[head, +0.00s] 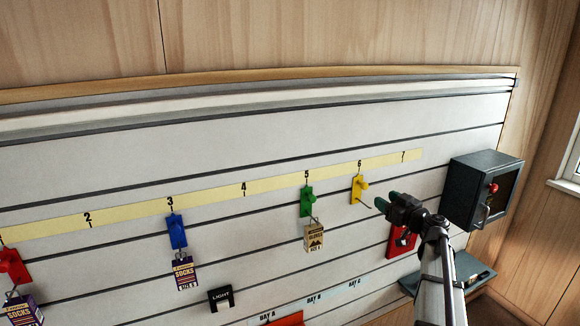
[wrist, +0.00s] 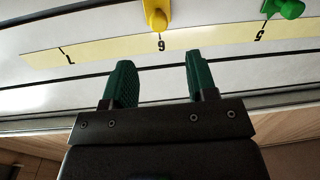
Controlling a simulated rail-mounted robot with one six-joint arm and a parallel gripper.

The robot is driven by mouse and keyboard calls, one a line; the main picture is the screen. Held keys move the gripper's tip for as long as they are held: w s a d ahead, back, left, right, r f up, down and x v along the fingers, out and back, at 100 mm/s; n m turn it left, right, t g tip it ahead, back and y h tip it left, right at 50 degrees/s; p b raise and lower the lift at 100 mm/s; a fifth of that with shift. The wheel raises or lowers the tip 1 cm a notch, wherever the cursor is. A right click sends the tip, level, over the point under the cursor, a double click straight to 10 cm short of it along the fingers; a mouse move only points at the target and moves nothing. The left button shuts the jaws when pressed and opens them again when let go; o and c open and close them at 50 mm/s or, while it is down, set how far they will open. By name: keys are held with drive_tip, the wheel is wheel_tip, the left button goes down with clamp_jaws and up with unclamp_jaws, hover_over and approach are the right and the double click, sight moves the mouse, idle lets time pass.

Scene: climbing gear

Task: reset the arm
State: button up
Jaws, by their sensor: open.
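My gripper (head: 381,207) is in front of the slatted wall at the right, just below and to the right of the yellow hook (head: 358,188) under number 6. In the wrist view my gripper (wrist: 158,85) shows two green fingers spread apart with nothing between them. The yellow hook (wrist: 156,16) shows beyond the fingers, apart from them, and the green hook (wrist: 288,8) is at the upper right. My arm rises from the lower right of the head view and hides part of the wall behind it.
A blue hook (head: 177,232) holds a socks packet (head: 185,273); the green hook (head: 307,201) holds a tan packet (head: 314,237). A red hook (head: 14,266) with a packet is far left. A dark box (head: 470,195), a red item (head: 398,243) and a shelf (head: 462,268) are near my arm.

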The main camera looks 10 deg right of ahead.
drive_tip(key=s+a+f+m+g+h+b, duration=0.1)
drive_tip(key=s+a+f+g, duration=0.4)
drive_tip(key=s+a, duration=0.3)
drive_tip(key=s+a+f+m+g+h, duration=0.1)
drive_tip(key=s+a+f+g, duration=0.5)
drive_tip(key=a, duration=0.6)
drive_tip(key=s+a+f+m+g+h+b, duration=0.1)
drive_tip(key=s+a+f+g+h, duration=0.1)
drive_tip(key=s+a+f+g, duration=0.4)
drive_tip(key=s+a+f, duration=0.3)
drive_tip(key=s+a, duration=0.1)
drive_tip(key=a, duration=0.1)
drive_tip(key=shift+s+m+h+b, duration=0.25)
drive_tip(key=shift+m+h+b, duration=0.05)
drive_tip(key=shift+m+b, duration=0.1)
